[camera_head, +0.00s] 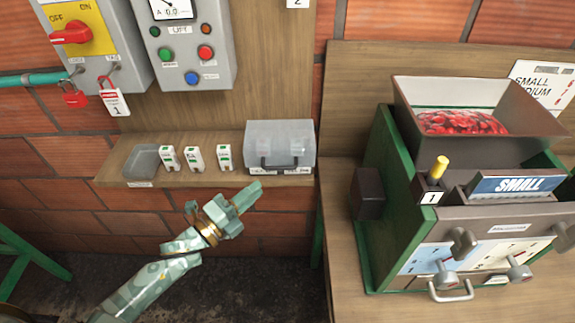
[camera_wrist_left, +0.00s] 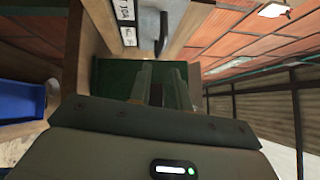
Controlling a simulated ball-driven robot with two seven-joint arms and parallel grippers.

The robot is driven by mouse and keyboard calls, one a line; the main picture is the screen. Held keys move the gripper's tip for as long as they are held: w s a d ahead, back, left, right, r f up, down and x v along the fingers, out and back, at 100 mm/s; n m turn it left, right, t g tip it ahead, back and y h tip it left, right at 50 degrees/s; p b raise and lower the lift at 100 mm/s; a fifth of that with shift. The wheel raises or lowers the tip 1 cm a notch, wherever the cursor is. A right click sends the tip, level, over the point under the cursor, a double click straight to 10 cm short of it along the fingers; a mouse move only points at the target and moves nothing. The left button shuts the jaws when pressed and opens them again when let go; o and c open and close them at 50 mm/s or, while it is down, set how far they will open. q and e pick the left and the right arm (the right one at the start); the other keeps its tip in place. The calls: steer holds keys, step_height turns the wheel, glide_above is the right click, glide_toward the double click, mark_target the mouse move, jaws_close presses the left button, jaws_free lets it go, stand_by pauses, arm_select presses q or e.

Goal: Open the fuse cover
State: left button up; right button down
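The fuse cover (camera_head: 296,133) is a translucent grey box lid with a dark handle (camera_head: 279,162) low on its front. It sits closed at the right end of the wooden shelf. My left gripper (camera_head: 251,193) is below and in front of the shelf edge, just under the cover, not touching it. In the left wrist view its two fingers (camera_wrist_left: 160,84) stand a little apart with nothing between them. The dark handle (camera_wrist_left: 162,34) shows beyond them at the top, beside white labels (camera_wrist_left: 127,22). What is inside the cover is only dimly visible. My right gripper is out of view.
Several white fuses (camera_head: 195,158) and a grey tray (camera_head: 142,160) stand on the shelf (camera_head: 229,172) left of the cover. Control boxes (camera_head: 187,45) hang above. A green-sided machine (camera_head: 393,215) stands on the bench at right. Open space lies below the shelf.

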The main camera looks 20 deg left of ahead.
mark_target(282, 168)
arm_select(q)
steer(key=x, duration=1)
steer(key=shift+w, duration=0.1)
jaws_close()
